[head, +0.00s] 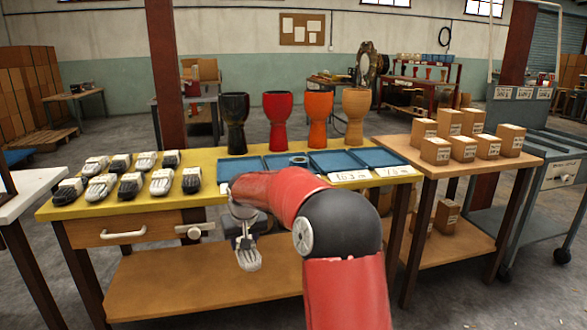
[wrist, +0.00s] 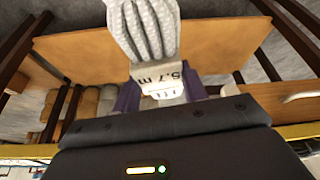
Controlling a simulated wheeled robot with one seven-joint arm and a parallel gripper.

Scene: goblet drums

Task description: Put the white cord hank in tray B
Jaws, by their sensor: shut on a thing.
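My gripper (head: 243,238) is shut on a white cord hank (head: 248,258) and holds it in front of the yellow table, below the tabletop. In the wrist view the white cord hank (wrist: 145,28) sticks out beyond the purple fingers, with a paper band reading about 5.7 m between them. Several blue trays stand in a row on the table: a left one (head: 229,168), one holding a small dark ring (head: 275,163), and two to the right (head: 335,160), (head: 385,157). My arm hides part of the row's front. No tray letter is readable, so I cannot tell which is B.
Several white and black hanks (head: 161,182) lie on the table's left. Goblet drums (head: 277,120) stand behind the trays. White cards (head: 349,177) lie before the right trays. A drawer handle (head: 123,233) juts from the front. A side table (head: 440,170) with small boxes adjoins right.

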